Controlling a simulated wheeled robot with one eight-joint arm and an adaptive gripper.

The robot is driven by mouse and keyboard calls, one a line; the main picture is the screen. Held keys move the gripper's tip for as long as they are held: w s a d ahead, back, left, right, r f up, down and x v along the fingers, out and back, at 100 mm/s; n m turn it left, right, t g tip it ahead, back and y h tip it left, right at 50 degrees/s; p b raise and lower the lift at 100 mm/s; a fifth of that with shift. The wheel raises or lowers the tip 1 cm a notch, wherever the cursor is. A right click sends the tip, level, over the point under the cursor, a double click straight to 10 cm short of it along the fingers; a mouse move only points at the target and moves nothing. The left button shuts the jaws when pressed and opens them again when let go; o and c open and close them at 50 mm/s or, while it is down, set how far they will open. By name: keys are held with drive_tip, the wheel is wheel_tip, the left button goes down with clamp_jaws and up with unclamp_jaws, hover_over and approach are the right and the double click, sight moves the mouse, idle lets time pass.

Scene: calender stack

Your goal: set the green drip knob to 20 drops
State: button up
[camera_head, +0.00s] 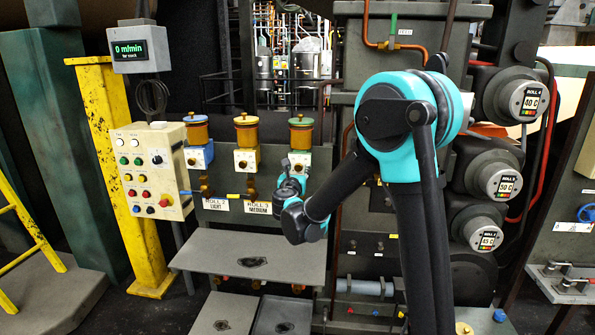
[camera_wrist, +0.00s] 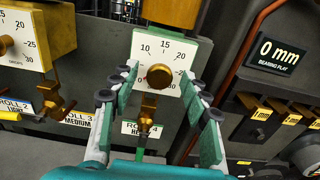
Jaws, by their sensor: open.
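The green drip unit has a brass-coloured round knob (camera_wrist: 159,76) on a white dial (camera_wrist: 166,48) marked 10, 15, 20, 25 and partly hidden numbers. Its green-capped amber cup (camera_head: 300,131) shows in the head view, with the lower part hidden by my gripper (camera_head: 292,178). In the wrist view my gripper (camera_wrist: 160,73) is open, its green-padded fingers spread left and right of the knob over the dial's edges. I see a gap between knob and fingers on each side. I cannot tell where the knob points.
A yellow drip unit (camera_wrist: 50,30) with its own knob stands close to the left. A blue-capped unit (camera_head: 196,130) is farther left. Below the green knob hangs a brass fitting (camera_wrist: 148,106) and a partly covered roll label (camera_wrist: 131,127). A flat grey shelf (camera_head: 215,258) lies below.

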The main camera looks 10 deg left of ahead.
clamp_jaws()
